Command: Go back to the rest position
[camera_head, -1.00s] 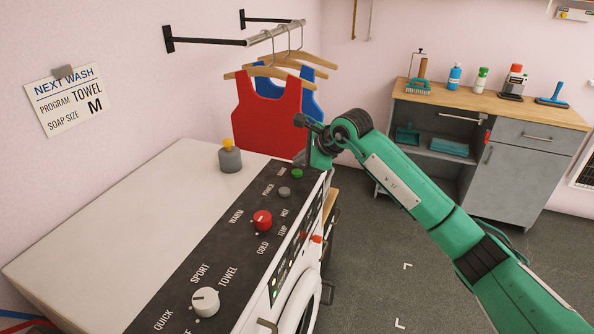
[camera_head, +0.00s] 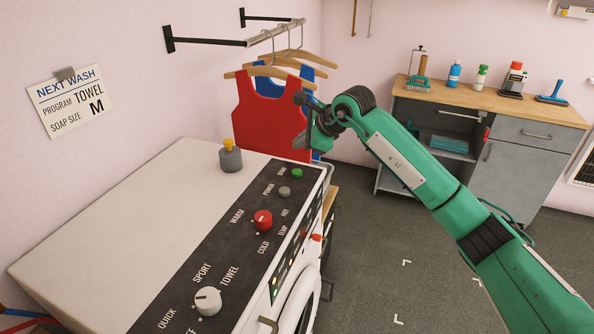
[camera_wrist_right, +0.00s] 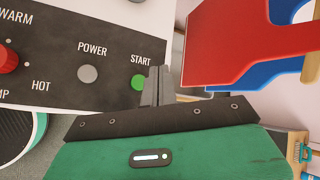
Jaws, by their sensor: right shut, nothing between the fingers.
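My right gripper (camera_head: 300,98) is shut and empty. In the head view it is raised above the right rear corner of the washing machine (camera_head: 110,225), in front of the red tank top (camera_head: 265,115). Its closed fingers also show in the right wrist view (camera_wrist_right: 156,85), where they appear beside the green START button (camera_wrist_right: 138,83). The fingers look clear of the panel. My green right arm reaches in from the lower right. My left gripper is not in view.
A grey bottle with a yellow cap (camera_head: 230,157) stands on the machine. A blue garment (camera_head: 318,105) hangs behind the red one on the wall rail (camera_head: 275,32). A workbench (camera_head: 530,108) with several bottles and brushes stands back right. The grey floor (camera_head: 400,285) is clear.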

